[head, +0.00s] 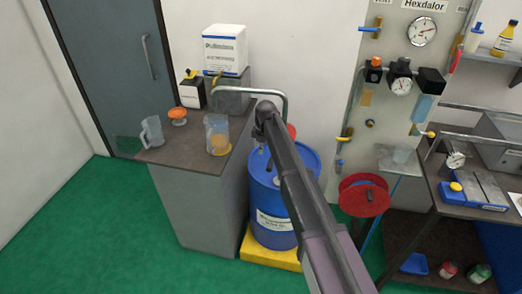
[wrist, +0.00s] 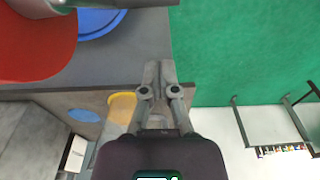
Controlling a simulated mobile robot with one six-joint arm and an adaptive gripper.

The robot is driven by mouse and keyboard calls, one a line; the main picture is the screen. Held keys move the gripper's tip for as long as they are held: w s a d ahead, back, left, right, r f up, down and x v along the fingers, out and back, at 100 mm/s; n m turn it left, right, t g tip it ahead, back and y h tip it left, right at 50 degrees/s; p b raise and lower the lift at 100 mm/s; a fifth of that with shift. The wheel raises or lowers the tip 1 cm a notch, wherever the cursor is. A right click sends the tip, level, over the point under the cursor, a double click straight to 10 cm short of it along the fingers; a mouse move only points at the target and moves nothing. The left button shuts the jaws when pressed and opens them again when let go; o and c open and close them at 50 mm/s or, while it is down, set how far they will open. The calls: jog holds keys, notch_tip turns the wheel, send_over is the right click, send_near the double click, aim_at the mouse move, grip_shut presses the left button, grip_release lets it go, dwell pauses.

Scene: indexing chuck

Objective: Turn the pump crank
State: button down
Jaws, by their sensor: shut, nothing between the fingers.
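The pump stands on the blue drum (head: 268,205). Its bent grey spout pipe (head: 262,91) reaches left over the counter, and part of its red body (head: 292,131) shows behind my arm. In the wrist view a large red surface (wrist: 35,42), probably the pump body, fills the upper left, beside a grey pipe (wrist: 115,3). The crank cannot be made out clearly; my arm covers much of the pump in the head view. My gripper (wrist: 158,68) is shut and empty, right of the red part and apart from it. In the head view its fingers are hidden.
A grey counter (head: 195,185) left of the drum carries a beaker with orange contents (head: 217,134), a clear jug (head: 152,132) and an orange dish (head: 178,116). The drum stands on a yellow base (head: 258,254). A red reel (head: 363,196) is to the right. Green floor lies open in front.

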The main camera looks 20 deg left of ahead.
aim_at(269, 164)
jog(key=shift+w+d+f+b, duration=0.1)
jog(key=shift+d+f+b, duration=0.3)
jog(key=shift+f+b, duration=0.45)
jog(key=shift+d+f+b, duration=0.35)
jog(key=shift+f+b, duration=0.35)
jog(key=shift+f, duration=0.2)
jog(key=shift+w+d+f+b, duration=0.1)
jog(key=shift+d+f+b, duration=0.3)
jog(key=shift+f+b, duration=0.45)
jog(key=shift+d+f+b, duration=0.6)
jog(key=shift+f, duration=0.05)
jog(key=shift+r, duration=0.1)
jog(key=a+r+p, duration=0.3)
jog(key=r+p, duration=0.9)
jog(key=shift+s+a+r+p, duration=0.2)
jog(key=shift+a+r+p, duration=0.05)
jog(key=shift+a+p, duration=0.15)
